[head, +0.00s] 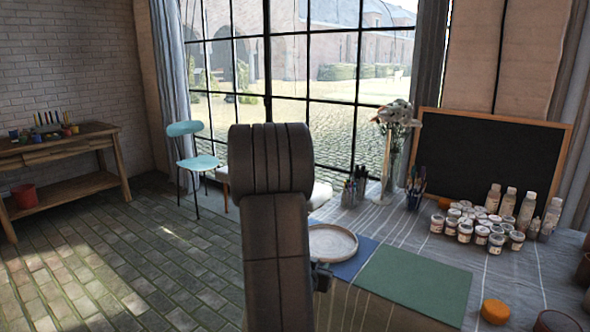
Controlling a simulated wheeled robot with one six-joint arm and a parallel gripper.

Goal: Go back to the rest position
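My dark grey arm stands upright in the middle of the head view, its rounded joint in front of the window. My gripper's fingers do not show. A small dark part juts out from behind the arm beside the plate, and I cannot tell what it belongs to. A pale round plate (332,243) lies on the blue mat (366,247) on the table (388,225). Its left edge is close to my arm in the picture. A green mat (415,283) lies to the right of the blue one and is bare.
Paint jars (481,236) and bottles (507,203) crowd the table before a blackboard (488,157). Brush pots and a flower vase (391,165) stand at the back. An orange lid (496,311) lies at front right. A turquoise chair (198,162) and wooden bench (66,187) stand left; floor there is clear.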

